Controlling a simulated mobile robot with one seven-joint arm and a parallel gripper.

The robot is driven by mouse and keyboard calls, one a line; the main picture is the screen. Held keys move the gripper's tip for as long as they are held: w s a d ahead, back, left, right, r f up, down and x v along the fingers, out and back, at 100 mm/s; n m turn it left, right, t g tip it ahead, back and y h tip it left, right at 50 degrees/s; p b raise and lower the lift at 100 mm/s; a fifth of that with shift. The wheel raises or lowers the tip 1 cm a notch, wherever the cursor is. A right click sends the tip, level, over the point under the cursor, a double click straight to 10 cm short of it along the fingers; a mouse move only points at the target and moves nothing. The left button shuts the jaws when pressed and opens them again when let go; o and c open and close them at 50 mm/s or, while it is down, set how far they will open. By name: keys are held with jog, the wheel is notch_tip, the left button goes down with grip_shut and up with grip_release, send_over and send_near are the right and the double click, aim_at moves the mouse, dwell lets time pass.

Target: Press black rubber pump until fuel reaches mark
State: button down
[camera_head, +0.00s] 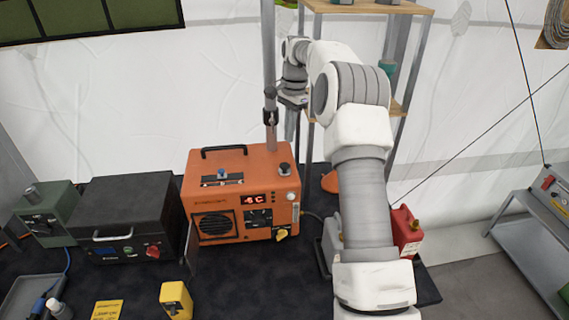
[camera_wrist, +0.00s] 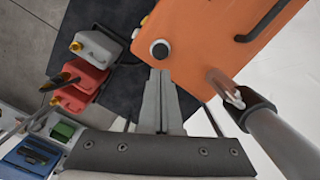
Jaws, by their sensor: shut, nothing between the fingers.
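An orange heater (camera_head: 243,170) stands on the dark surface, its red display lit with a reading like "-6C". A round black button with a pale ring, which looks like the rubber pump (camera_head: 284,169), sits on its top near the right corner. The wrist view shows the pump (camera_wrist: 159,49) just past my fingertips in the picture; I cannot tell the height gap. My gripper (camera_wrist: 160,74) is shut and empty, pointing down towards the heater's top. In the head view it is small and partly behind my arm. I cannot make out a fuel level or mark.
A metal flue pipe (camera_head: 270,100) rises from the heater's top, close to my gripper. A black case (camera_head: 125,215) stands left of the heater. A red canister (camera_head: 406,232) is to the right. A wooden shelf (camera_head: 375,6) stands behind my arm.

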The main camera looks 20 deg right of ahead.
aim_at(286, 163)
jog(key=shift+f, duration=0.1)
jog(key=f+b, duration=0.1)
jog(key=f, duration=0.1)
jog(key=f+b, duration=0.4)
jog(key=shift+s+a+f, duration=0.15)
jog(key=shift+a+f, duration=0.2)
